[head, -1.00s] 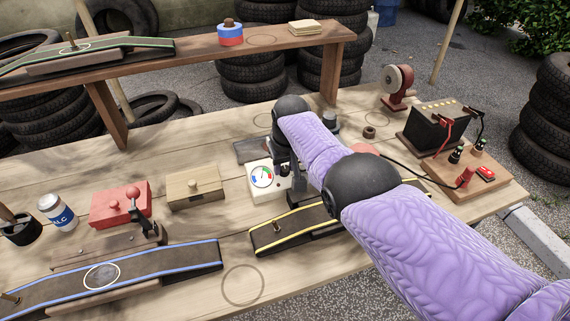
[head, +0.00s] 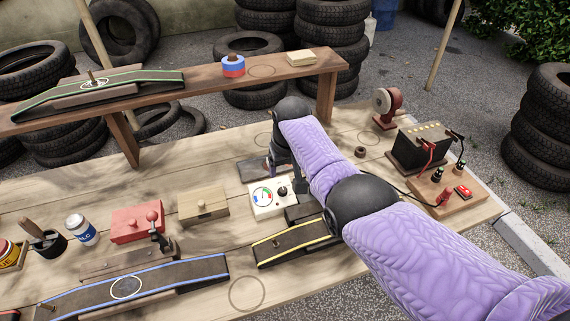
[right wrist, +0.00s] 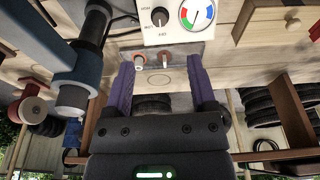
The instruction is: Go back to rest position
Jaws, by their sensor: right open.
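My right gripper (head: 285,178) is at the far side of a white gauge box (head: 262,208), partly hidden by my own purple arm. In the right wrist view, my right gripper (right wrist: 160,82) shows its two purple fingers spread apart with nothing held between them. The gauge box (right wrist: 180,40) is just beyond the fingertips there, with its coloured dial, black knob and two small terminals. The terminals appear in line with the gap; I cannot tell whether a finger touches the box. My left gripper is not in view.
A yellow-edged ramp (head: 292,243) lies under my right arm. A wooden box (head: 203,206), a red box (head: 137,224) and a blue-edged ramp (head: 130,285) are to the left. A battery (head: 420,150) stands at the right. A raised shelf (head: 250,72) runs along the back.

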